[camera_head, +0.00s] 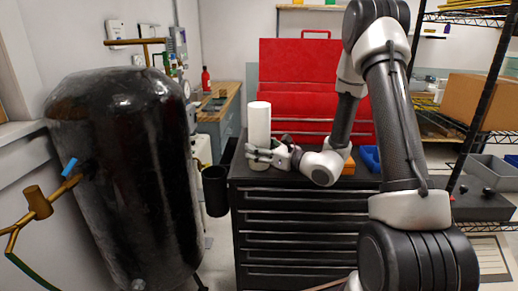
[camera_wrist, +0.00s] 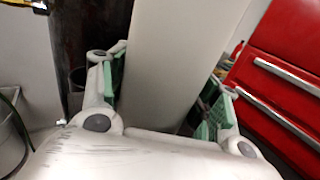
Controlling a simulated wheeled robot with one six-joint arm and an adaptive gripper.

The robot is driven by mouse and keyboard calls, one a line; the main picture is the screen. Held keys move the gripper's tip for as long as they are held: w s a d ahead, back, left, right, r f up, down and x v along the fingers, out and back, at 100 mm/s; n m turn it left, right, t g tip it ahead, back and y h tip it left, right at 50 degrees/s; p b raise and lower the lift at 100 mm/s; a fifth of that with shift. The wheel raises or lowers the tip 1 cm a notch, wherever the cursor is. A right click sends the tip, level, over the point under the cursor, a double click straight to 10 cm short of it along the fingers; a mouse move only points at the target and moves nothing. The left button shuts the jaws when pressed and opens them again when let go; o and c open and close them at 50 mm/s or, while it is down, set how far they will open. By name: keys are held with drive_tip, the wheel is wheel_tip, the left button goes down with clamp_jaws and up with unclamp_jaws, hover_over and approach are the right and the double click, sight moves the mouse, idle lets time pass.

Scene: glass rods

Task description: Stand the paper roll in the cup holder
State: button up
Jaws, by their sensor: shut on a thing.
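The white paper roll (camera_head: 259,123) stands upright at the left end of the black tool chest's top in the head view. My gripper (camera_head: 262,153) is shut around its lower part, coming from the right. In the wrist view the roll (camera_wrist: 178,60) fills the space between the two green-padded fingers of my gripper (camera_wrist: 167,95). The head view does not show clearly whether the roll's base touches the chest top. The black cup holder (camera_head: 215,190) hangs at the chest's left side, lower than the top and left of the roll. Its inside is hard to see.
A large black tank (camera_head: 125,170) stands left of the cup holder. A red toolbox (camera_head: 300,80) is behind the roll on the chest (camera_head: 300,225). An orange object (camera_head: 349,166) and a blue bin (camera_head: 370,158) are to the right. Shelving stands at the far right.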

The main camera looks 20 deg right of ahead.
drive_tip(key=o, duration=1.1)
drive_tip(key=shift+f, duration=0.1)
